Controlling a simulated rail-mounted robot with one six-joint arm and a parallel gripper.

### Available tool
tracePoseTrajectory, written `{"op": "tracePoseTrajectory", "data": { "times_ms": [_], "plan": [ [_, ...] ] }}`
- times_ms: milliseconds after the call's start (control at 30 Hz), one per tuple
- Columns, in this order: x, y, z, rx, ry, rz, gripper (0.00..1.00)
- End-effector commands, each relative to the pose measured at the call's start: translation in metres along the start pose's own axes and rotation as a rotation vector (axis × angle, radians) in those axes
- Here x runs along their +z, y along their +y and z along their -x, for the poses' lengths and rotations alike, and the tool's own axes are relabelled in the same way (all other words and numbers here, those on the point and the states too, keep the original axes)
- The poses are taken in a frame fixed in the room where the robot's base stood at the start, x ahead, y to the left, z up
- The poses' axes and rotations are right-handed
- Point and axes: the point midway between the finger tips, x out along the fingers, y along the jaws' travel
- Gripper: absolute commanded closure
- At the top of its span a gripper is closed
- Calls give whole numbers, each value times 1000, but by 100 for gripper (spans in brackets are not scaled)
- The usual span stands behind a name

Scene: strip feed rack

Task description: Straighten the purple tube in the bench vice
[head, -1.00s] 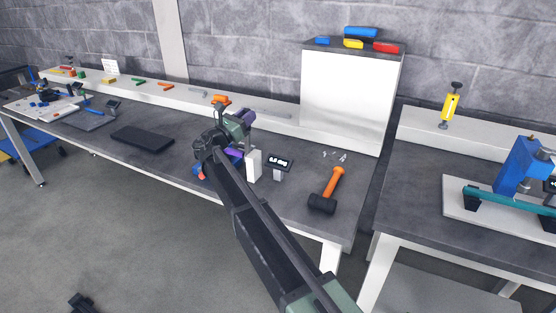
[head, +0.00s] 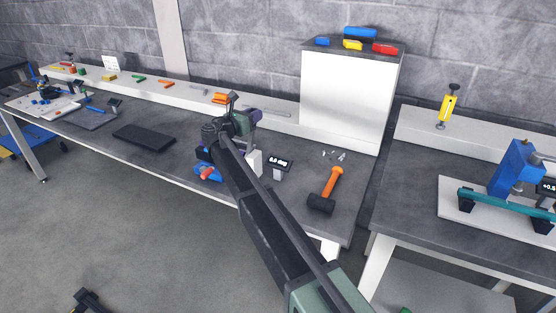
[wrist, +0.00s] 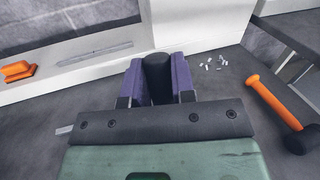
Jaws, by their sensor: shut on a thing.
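In the wrist view my gripper (wrist: 158,80) has its two purple fingers closed on the sides of a dark, round-ended cylinder (wrist: 157,72). I cannot tell what this cylinder is joined to. In the head view my gripper (head: 254,118) is above the bench, over the vice area. The blue bench vice (head: 208,175), with a red part, stands at the front edge of the bench, partly behind my arm. The purple tube cannot be made out now; my arm covers the space above the vice.
A small digital display (head: 279,162) in degrees stands right of the vice, by a white upright block (head: 255,162); its digits are too small to read surely. An orange-handled hammer (head: 327,190) lies further right. A white panel (head: 345,100) stands behind. A black mat (head: 144,137) lies left.

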Motion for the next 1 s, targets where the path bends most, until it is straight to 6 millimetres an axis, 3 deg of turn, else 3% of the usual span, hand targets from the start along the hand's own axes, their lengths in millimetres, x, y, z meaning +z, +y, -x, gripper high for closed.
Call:
{"op": "tracePoseTrajectory", "data": {
  "times_ms": [33, 200, 533, 1000],
  "plan": [
    [-1, 0, 0, 0, 9, 1, 73],
    [-1, 0, 0, 0, 6, 1, 50],
    [-1, 0, 5, 1, 5, 1, 50],
    [0, 0, 59, 1, 4, 1, 50]
  ]
}}
